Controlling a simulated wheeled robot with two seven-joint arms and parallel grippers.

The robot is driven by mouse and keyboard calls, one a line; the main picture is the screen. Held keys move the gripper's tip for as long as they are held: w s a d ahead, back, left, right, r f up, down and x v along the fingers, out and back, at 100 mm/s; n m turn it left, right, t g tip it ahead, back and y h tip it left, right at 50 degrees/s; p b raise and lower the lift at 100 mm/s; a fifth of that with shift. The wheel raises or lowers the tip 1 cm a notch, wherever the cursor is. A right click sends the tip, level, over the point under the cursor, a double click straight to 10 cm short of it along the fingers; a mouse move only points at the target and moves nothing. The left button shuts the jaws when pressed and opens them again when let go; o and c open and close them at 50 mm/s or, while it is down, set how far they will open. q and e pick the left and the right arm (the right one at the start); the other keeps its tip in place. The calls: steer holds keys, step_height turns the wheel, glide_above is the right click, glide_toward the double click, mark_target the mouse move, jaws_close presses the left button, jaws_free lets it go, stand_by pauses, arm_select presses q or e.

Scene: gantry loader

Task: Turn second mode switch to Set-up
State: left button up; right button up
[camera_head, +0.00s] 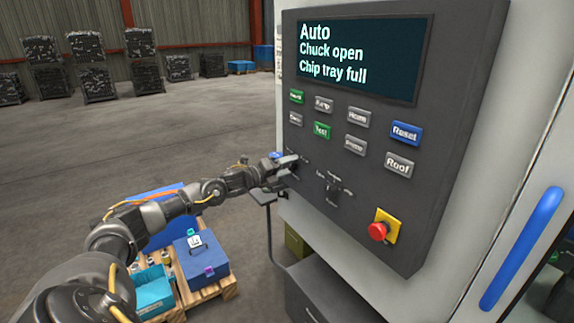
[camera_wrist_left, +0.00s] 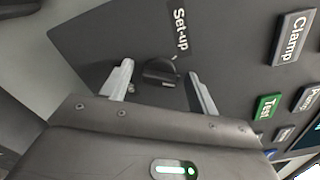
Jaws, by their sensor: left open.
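The control panel (camera_head: 350,130) carries two black rotary switches. My left gripper (camera_head: 288,163) is at the left one, which it mostly hides in the head view. In the left wrist view, a black knob (camera_wrist_left: 160,74) sits between the two open fingers, with a finger on each side; I cannot tell whether they touch it. A white "Set-up" label (camera_wrist_left: 180,28) is printed close beside the knob. The other rotary switch (camera_head: 333,188) is to the right of my gripper, with small labels around it that are hard to read. My right gripper is not in view.
A display (camera_head: 358,58) reads "Auto, Chuck open, Chip tray full". Several push buttons sit above the switches, including a blue Reset (camera_head: 405,133). A red emergency stop (camera_head: 379,231) is at lower right. A blue box (camera_head: 200,262) stands on a pallet below my arm.

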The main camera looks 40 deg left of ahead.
arm_select(q)
steer(key=shift+c, duration=0.4)
steer(key=c, duration=0.9)
steer(key=shift+n, duration=0.4)
steer(key=shift+f+n+p, duration=0.15)
steer(key=shift+n+p, duration=0.1)
steer(key=shift+n, duration=2.5)
steer(key=shift+f+n+p, duration=0.1)
steer(key=shift+n+p, duration=0.1)
steer(key=shift+n, duration=2.55)
steer(key=o, duration=1)
